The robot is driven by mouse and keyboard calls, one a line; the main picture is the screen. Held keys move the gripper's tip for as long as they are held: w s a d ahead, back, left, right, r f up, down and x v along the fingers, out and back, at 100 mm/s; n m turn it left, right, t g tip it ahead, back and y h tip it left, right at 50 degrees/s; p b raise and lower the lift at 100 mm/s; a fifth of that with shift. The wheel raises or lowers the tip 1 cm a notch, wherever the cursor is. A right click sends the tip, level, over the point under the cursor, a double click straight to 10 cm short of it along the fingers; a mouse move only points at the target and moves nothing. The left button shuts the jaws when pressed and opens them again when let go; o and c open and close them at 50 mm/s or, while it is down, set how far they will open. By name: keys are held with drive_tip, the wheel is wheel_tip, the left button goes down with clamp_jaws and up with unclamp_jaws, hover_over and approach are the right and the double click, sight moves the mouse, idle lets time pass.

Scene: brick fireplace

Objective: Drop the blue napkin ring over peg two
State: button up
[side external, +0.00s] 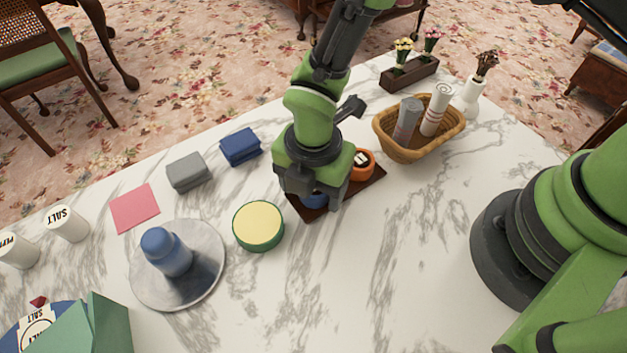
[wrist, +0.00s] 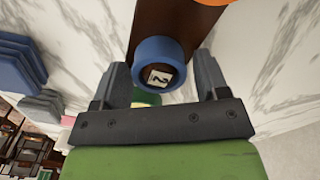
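The blue napkin ring (wrist: 158,50) is around a dark peg whose top (wrist: 160,76) carries a white label with a 2. The peg stands on a dark brown board (side external: 350,197). In the side view the blue ring (side external: 313,201) shows low at the board, mostly hidden by my gripper. My gripper (wrist: 162,68) points down over this end of the board. Its fingers are spread on either side of the ring, with small gaps seen between them and it. An orange ring (side external: 365,167) is around another labelled peg at the board's other end.
A wicker basket (side external: 408,150) with rolled napkins stands behind right of the board. A round green box with a yellow top (side external: 258,226) is close on the left. Folded blue (side external: 240,147) and grey (side external: 187,172) cloths lie farther left. Marble in front of the board is clear.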

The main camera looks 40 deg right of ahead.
drive_tip(key=shift+o, duration=0.2)
wheel_tip(320, 180, up, 10)
drive_tip(key=shift+f, duration=0.1)
idle(0.4)
drive_tip(key=s+d+r+m+t+y, duration=0.1)
drive_tip(key=d+r+m, duration=0.4)
drive_tip(key=r+m, duration=0.15)
drive_tip(key=d+r+m+t+y, duration=0.1)
drive_tip(key=d+r+m+t, duration=0.1)
drive_tip(key=d+r+m, duration=0.5)
drive_tip(key=s+d+r+m+t, duration=0.2)
drive_tip(key=s+r+m, duration=0.1)
drive_tip(key=s+m, duration=0.2)
drive_tip(key=s+d+r+m+t, duration=0.2)
drive_tip(key=s+m, duration=0.3)
drive_tip(key=m, duration=0.4)
drive_tip(key=shift+s+d+r, duration=0.25)
drive_tip(key=shift+d+r, duration=0.5)
drive_tip(key=shift+r, duration=0.15)
